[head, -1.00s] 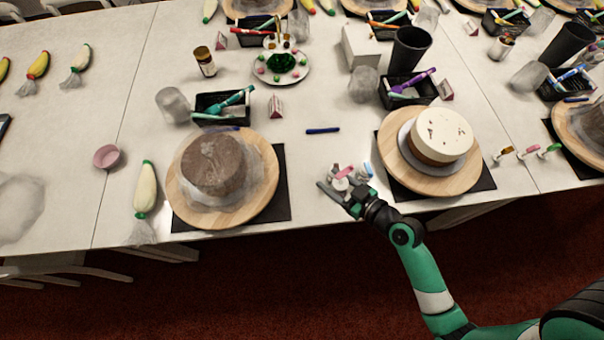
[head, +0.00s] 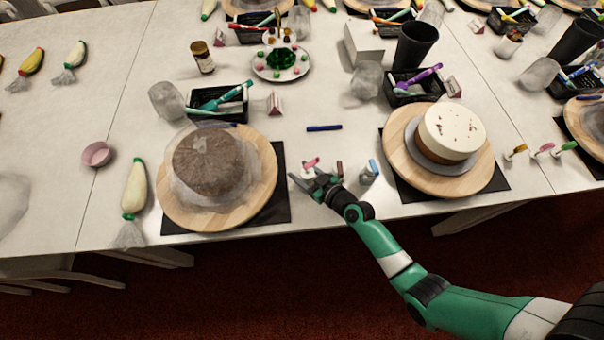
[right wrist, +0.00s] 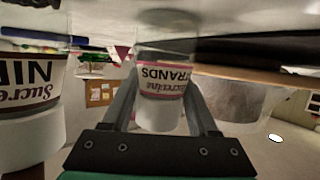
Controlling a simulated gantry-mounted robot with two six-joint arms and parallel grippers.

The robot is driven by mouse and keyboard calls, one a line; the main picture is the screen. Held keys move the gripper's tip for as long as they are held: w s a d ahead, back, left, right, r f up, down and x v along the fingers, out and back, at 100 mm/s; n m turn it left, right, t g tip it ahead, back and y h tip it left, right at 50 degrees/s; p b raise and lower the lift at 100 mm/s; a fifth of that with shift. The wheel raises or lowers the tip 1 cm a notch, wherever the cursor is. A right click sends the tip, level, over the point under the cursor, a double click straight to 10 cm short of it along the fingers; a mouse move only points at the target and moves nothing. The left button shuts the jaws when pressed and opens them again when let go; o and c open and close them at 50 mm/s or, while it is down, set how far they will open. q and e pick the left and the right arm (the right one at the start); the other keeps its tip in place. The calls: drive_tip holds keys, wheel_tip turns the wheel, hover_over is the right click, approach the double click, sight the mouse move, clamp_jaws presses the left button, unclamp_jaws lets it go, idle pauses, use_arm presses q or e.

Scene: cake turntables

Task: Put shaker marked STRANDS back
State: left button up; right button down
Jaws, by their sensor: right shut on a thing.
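My right gripper (head: 308,179) is shut on the shaker marked STRANDS, a clear container with a pink-edged label that shows between the fingers in the right wrist view (right wrist: 162,82). In the head view its pink top (head: 311,163) shows just past the fingers. Whether it touches the table or hangs just above it is unclear. A second shaker with a label starting "NI" (right wrist: 30,85) stands close beside it in the wrist view. In the head view, a brown-topped shaker (head: 339,169) and a blue-topped shaker (head: 369,172) stand right of the gripper. My left gripper is out of view.
A turntable with a brown cake (head: 208,160) is left of the gripper; one with a white-topped cake (head: 452,131) is to the right. A blue pen (head: 324,128) lies behind. The table front edge is close.

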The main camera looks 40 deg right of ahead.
drive_tip(key=shift+r, duration=0.15)
drive_tip(key=shift+w, duration=0.1)
drive_tip(key=shift+c, duration=0.8)
unclamp_jaws()
drive_tip(key=shift+r, duration=0.1)
drive_tip(key=p+v, duration=0.1)
drive_tip(key=v, duration=1.1)
drive_tip(key=shift+p, duration=0.35)
